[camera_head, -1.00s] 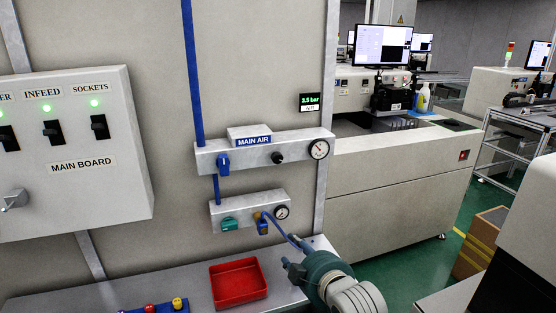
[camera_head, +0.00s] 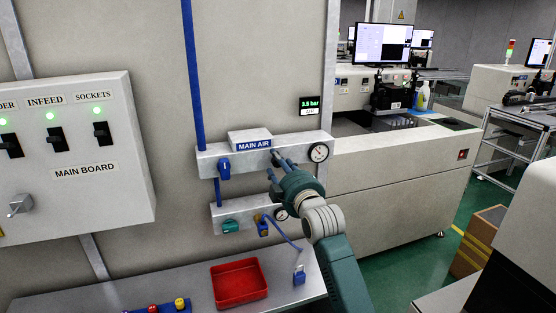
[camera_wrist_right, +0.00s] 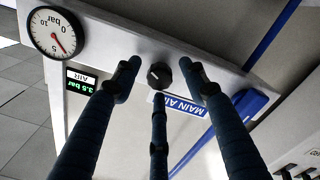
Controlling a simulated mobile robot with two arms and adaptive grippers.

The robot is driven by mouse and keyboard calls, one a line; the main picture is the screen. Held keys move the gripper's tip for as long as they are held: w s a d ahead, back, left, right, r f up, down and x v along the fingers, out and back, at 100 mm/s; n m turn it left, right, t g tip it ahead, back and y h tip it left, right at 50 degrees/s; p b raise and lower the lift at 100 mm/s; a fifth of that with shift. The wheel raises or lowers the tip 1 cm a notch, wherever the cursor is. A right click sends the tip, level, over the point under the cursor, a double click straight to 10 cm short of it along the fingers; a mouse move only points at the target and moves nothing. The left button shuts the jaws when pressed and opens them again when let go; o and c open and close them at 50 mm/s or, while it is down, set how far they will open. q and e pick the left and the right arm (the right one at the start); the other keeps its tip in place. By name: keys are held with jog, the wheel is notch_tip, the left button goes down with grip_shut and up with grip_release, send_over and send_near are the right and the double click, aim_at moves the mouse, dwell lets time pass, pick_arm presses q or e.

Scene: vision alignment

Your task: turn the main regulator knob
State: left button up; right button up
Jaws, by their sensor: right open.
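The main regulator knob (camera_wrist_right: 159,75) is small, black and round with a pale pointer mark, on the grey MAIN AIR panel (camera_head: 213,162). In the right wrist view it lies between the tips of my right gripper's open fingers (camera_wrist_right: 160,66), with visible gaps on both sides. In the head view my right gripper (camera_head: 277,168) reaches up to the panel from below right and mostly hides the knob. I cannot tell how deep the fingers reach around it. The dial gauge (camera_head: 319,152) sits right of the knob and also shows in the wrist view (camera_wrist_right: 56,34). My left gripper is out of view.
A blue valve handle (camera_head: 224,168) is left of the knob. A digital display (camera_head: 310,105) reads about 3.5 bar. A lower panel (camera_head: 218,212) carries a teal part and a small gauge. A red tray (camera_head: 239,282) and a blue padlock (camera_head: 299,276) are on the bench below.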

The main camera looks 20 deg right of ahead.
jog(key=shift+w, duration=0.6)
grip_shut()
